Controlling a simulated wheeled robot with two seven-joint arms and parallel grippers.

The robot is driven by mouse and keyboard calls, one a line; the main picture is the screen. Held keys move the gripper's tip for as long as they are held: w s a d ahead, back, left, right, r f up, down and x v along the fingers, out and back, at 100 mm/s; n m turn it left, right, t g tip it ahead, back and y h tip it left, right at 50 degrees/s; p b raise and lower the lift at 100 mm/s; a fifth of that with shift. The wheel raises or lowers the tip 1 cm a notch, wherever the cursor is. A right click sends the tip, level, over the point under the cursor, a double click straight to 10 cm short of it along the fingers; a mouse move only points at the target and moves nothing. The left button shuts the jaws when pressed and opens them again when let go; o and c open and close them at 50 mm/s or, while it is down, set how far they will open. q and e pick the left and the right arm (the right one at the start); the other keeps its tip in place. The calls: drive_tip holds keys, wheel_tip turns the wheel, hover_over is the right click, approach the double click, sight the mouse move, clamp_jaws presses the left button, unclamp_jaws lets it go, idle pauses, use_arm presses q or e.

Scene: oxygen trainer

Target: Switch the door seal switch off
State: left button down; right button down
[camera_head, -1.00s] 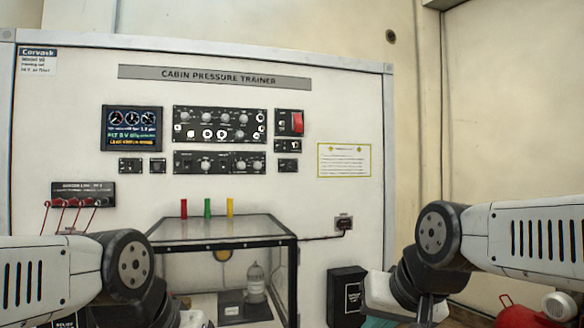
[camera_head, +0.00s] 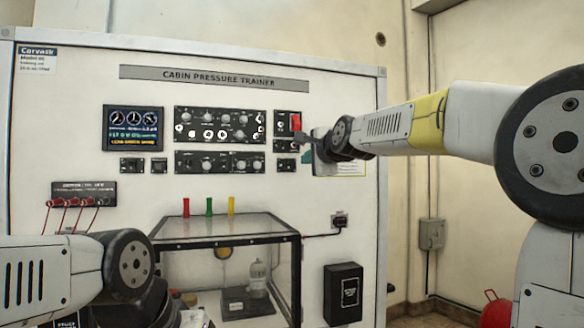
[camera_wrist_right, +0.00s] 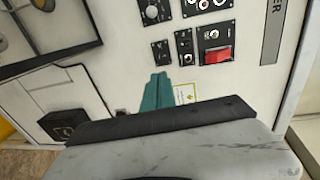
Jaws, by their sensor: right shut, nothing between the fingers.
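The upright cabin pressure trainer panel (camera_head: 345,90) carries several black switch modules. The labels are too small to read, so I cannot tell which is the door seal switch. A red guarded switch (camera_head: 297,122) sits at the upper right, and also shows in the wrist view (camera_wrist_right: 217,55). Small modules sit below it (camera_head: 286,165) and at the left (camera_head: 131,165). My right gripper (camera_head: 308,156) is shut and empty, its teal fingers just right of the small modules. The fingers show in the wrist view (camera_wrist_right: 158,90), apart from the modules. My left gripper is out of frame.
A glass-topped case (camera_head: 225,230) stands below the panel, with red, green and yellow pieces (camera_head: 208,207) on top. A black box (camera_head: 343,293) is at its right. Red-tipped leads (camera_head: 70,202) hang at the left. A yellow-edged notice (camera_wrist_right: 184,94) is behind my right gripper.

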sight(289, 166)
drive_tip(key=x, duration=1.4)
drive_tip(key=shift+f, duration=0.1)
drive_tip(key=shift+w+f+t, duration=0.15)
drive_tip(key=shift+t, duration=0.25)
drive_tip(key=shift+d+t+y, duration=0.1)
drive_tip(key=shift+t+y, duration=0.2)
drive_tip(key=shift+t, duration=0.4)
